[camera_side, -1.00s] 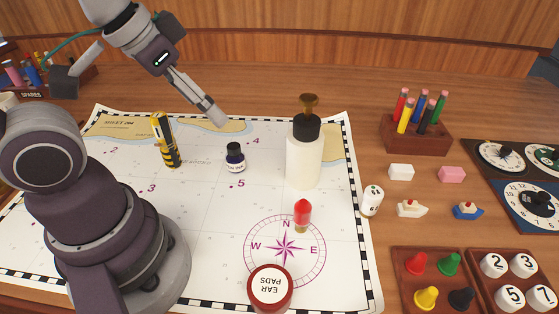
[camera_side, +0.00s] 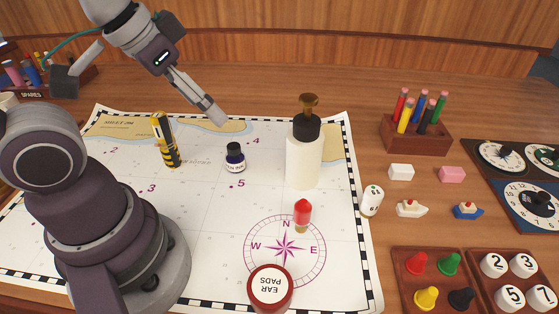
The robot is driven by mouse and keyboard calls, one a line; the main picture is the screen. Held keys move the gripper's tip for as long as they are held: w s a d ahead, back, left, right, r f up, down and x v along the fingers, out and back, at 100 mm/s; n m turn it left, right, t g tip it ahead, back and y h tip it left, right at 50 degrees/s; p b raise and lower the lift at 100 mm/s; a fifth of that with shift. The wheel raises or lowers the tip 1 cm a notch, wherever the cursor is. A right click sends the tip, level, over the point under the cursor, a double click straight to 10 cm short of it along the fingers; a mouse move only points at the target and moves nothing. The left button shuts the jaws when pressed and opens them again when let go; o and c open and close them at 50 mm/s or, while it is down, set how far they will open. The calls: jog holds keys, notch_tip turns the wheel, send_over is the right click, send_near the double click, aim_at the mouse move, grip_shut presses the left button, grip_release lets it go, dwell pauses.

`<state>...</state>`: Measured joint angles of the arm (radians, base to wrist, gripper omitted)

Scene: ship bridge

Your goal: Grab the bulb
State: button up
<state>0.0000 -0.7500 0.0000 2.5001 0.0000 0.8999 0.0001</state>
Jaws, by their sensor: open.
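A small red bulb (camera_side: 302,213) with a brass-coloured base stands upright on the chart, near the N of the compass rose. My gripper (camera_side: 217,119) is above the far part of the chart, up and to the left of the bulb and well apart from it. It is open, and nothing shows between its fingers.
A white bottle with a black collar and brown top (camera_side: 304,158) stands just behind the bulb. An ink bottle (camera_side: 235,158), a yellow-black striped stick (camera_side: 165,141) and an ear pads tin (camera_side: 270,288) are on the chart (camera_side: 205,248). A white cylinder (camera_side: 371,201) stands to the right.

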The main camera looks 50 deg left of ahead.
jog(key=m+g+h, duration=0.2)
jog(key=m, duration=0.5)
send_near(298, 203)
jog(key=f, duration=0.2)
jog(key=shift+h, duration=0.3)
jog(key=x, duration=0.5)
jog(key=shift+s, duration=0.15)
jog(key=x, duration=0.5)
jog(key=shift+w+f, duration=0.15)
jog(key=shift+w, duration=0.35)
jog(key=c, duration=0.9)
